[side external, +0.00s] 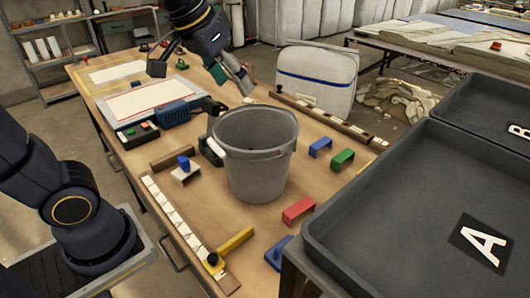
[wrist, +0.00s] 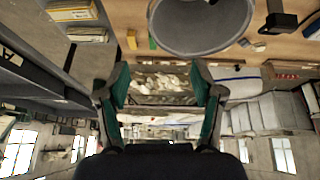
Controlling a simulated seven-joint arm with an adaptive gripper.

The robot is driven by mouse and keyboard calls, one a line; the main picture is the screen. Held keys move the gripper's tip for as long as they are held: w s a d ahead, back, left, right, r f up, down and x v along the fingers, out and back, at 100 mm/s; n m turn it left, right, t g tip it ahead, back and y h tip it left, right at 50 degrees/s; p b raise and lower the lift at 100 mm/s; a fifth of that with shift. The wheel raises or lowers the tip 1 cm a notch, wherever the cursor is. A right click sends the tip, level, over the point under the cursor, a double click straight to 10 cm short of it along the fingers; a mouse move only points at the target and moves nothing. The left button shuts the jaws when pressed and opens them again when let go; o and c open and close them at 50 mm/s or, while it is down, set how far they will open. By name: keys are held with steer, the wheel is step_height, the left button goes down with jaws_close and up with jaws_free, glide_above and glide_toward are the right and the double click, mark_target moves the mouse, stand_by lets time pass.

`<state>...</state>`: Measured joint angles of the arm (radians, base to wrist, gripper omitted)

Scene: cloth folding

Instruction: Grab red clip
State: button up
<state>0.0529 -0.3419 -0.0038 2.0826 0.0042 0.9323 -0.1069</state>
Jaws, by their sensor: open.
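The red clip (side external: 298,211) stands on the wooden table in the side view, in front of and to the right of the grey bucket. I cannot make it out in the wrist view. My gripper (side external: 200,74) is open and empty above the far part of the table, behind the bucket and well away from the red clip. Its two spread fingers show in the wrist view (wrist: 160,88) with nothing between them.
The tall grey bucket (side external: 245,165) stands between my gripper and the red clip. A blue clip (side external: 320,147) and a green clip (side external: 342,159) sit right of it. A yellow-handled tool (side external: 236,242) lies at the near edge. Dark tray A (side external: 400,195) stands at right.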

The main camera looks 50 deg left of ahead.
steer(key=w+d+f+g, duration=0.2)
steer(key=w+d+f, duration=0.15)
steer(key=w, duration=0.45)
steer(key=m+g, duration=0.2)
steer(key=g, duration=0.1)
glide_above(303, 204)
step_height(303, 204, down, 19)
step_height(303, 204, down, 10)
steer(key=shift+s+d+f, duration=0.1)
steer(key=shift+s+d, duration=0.05)
steer(key=shift+f, duration=3)
steer(key=c, duration=1)
steer(key=shift+r, duration=0.15)
